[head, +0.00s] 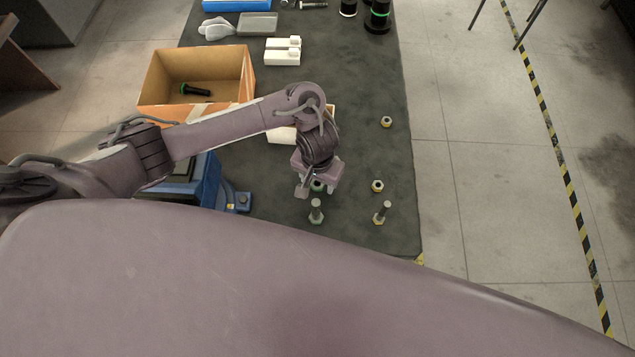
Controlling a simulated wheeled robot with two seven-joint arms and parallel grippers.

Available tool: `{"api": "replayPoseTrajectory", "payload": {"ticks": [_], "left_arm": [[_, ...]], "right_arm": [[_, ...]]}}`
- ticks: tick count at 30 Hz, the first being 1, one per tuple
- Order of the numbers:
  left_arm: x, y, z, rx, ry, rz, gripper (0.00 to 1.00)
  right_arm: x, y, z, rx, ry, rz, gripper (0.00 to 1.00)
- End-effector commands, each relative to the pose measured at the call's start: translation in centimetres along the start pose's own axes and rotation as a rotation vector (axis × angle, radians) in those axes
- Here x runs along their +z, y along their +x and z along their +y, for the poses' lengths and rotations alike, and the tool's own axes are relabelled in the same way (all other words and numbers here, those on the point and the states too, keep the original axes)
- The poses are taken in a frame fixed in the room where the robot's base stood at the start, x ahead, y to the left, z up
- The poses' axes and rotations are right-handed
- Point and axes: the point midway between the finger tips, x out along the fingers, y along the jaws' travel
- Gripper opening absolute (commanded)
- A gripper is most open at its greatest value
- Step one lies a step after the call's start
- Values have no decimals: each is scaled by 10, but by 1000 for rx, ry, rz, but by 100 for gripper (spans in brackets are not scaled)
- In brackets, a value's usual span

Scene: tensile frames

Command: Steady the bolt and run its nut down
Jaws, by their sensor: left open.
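Two bolts stand head-down near the table's front edge, one bolt (316,216) just in front of my left gripper and another bolt (381,216) to its right. No nut shows on either shank. My left gripper (317,190) is open and points down. A greenish nut (318,186) shows between or just under its fingers, partly hidden; I cannot tell whether they touch it. A loose nut (377,186) lies behind the right bolt, and another nut (387,122) lies farther back. My right gripper is not in view.
On the dark table (365,80), an open cardboard box (150,85) holds a black bolt with a green ring (195,90). White blocks (282,57) stand behind my arm. A blue fixture (208,190) is at left. Black parts (377,18) stand far back. The table's right strip is mostly clear.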

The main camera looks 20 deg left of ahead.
Motion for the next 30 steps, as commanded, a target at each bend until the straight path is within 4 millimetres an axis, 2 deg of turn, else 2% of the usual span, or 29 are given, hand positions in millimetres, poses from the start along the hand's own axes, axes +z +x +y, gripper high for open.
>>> {"api": "replayPoseTrajectory", "payload": {"ticks": [2,12,23,26,30], "left_arm": [[0,0,0,0,0,0,51],[0,0,0,0,-1,0,6],[-1,-6,0,0,-1,2,5],[-1,-17,0,0,0,3,5],[-1,-40,-1,-1,1,4,5]], "right_arm": [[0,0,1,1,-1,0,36],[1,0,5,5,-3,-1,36],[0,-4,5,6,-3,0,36],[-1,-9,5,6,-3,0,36],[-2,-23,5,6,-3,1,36]]}}
